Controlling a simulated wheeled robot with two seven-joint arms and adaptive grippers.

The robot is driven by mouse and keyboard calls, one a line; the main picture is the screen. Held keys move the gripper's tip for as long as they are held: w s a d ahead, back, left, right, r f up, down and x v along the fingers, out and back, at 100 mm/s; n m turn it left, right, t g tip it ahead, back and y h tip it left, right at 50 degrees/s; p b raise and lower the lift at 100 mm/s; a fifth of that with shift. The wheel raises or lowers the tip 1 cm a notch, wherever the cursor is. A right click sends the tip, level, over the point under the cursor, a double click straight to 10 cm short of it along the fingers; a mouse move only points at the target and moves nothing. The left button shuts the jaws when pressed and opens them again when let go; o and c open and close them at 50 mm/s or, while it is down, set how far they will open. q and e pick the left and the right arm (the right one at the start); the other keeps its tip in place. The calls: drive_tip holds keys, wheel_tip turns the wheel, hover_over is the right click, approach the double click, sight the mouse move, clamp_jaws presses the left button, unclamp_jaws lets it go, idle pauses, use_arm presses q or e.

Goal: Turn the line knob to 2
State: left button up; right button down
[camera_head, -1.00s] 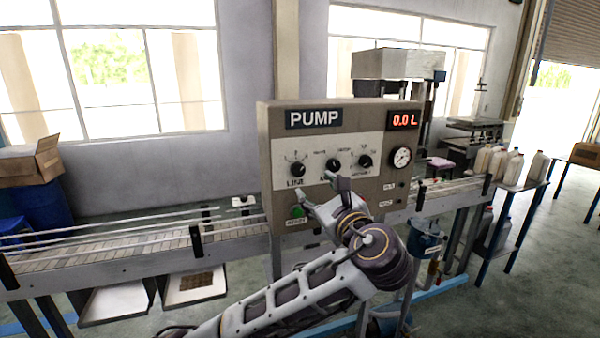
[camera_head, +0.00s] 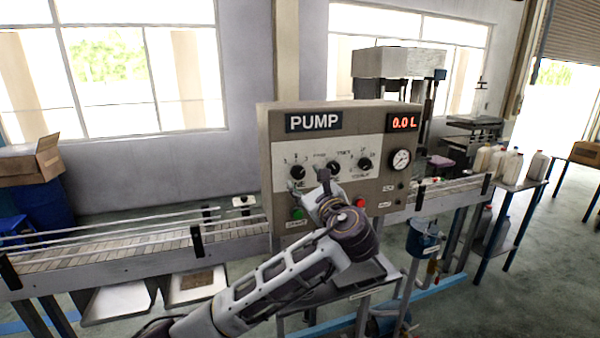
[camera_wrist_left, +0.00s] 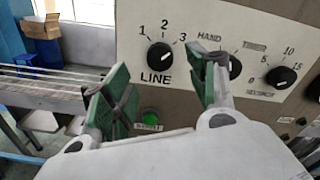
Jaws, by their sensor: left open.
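The black line knob (camera_head: 298,172) is at the left of the pump panel's (camera_head: 330,192) row of knobs. In the left wrist view the line knob (camera_wrist_left: 159,56) has 1, 2 and 3 printed around its top and LINE below. Its pointer is too small to read surely. My left gripper (camera_head: 311,182) is in front of the panel, just below and right of this knob. In the wrist view my left gripper (camera_wrist_left: 158,82) is open and empty, its green-padded fingers below and either side of the knob, apart from it. My right gripper is not in view.
A middle knob (camera_head: 333,168) and a right knob (camera_head: 365,165) sit beside the line knob. A green button (camera_head: 297,213) and a red button (camera_head: 360,203) are below. The display (camera_head: 404,122) reads 0.0 L. A conveyor (camera_head: 130,245) runs past the panel.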

sight(299, 174)
use_arm(q)
drive_tip(key=shift+p+x, duration=0.75)
drive_tip(key=shift+x, duration=2.4)
drive_tip(key=c, duration=1)
drive_tip(key=shift+c, duration=0.2)
drive_tip(key=shift+f+n, duration=0.1)
drive_tip(key=shift+n, duration=0.2)
drive_tip(key=n+b, duration=0.3)
drive_tip(key=shift+f+n, duration=0.15)
drive_tip(key=shift+n, duration=0.25)
drive_tip(key=n+b, duration=0.2)
drive_tip(key=n, duration=0.2)
drive_tip(key=shift+n, duration=0.3)
